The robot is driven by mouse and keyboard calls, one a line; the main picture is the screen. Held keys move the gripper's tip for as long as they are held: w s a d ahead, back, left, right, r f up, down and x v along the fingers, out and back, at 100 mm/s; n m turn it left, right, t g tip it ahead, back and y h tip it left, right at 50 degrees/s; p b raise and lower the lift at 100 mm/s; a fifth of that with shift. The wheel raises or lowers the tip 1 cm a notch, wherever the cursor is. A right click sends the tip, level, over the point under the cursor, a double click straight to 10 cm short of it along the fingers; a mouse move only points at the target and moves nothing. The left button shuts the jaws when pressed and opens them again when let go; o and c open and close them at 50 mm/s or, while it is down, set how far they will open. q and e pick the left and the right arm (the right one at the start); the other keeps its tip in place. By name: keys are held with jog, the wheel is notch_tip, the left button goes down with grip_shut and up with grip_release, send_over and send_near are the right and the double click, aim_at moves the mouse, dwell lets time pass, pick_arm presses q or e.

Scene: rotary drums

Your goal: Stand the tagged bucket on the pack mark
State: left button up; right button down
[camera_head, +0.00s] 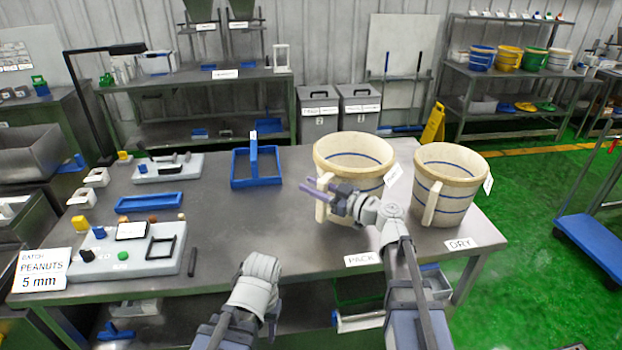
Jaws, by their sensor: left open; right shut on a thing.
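A cream bucket with blue bands (350,150) is at the middle right of the table. A white tag (393,175) hangs at its right side; its writing is too small to read. My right gripper (322,192) is shut on this bucket's upright handle at its near left side. I cannot tell whether its base touches the table; my arm hides part of it. A similar bucket (455,165) stands to the right, behind the DRY label (461,244), with a white tag too. The PACK label (363,259) lies at the front edge. My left gripper (272,312), mostly hidden, is low at the front, empty.
A blue carrier (256,180) stands behind on the table. Grey trays (130,255) with small items and a blue tray (150,202) fill the left side. A PEANUTS 5 mm sign (42,269) stands at the left edge. The middle of the table is clear.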

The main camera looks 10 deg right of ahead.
dwell(0.5)
notch_tip(320, 180, down, 6)
jog(key=b, duration=0.6)
jog(key=shift+f, duration=0.15)
jog(key=shift+f+b, duration=0.15)
jog(key=shift+b, duration=0.25)
jog(key=c, duration=0.5)
grip_release()
jog(key=shift+c, duration=0.2)
jog(key=shift+o, duration=0.2)
jog(key=o, duration=0.5)
jog(key=shift+s, duration=0.1)
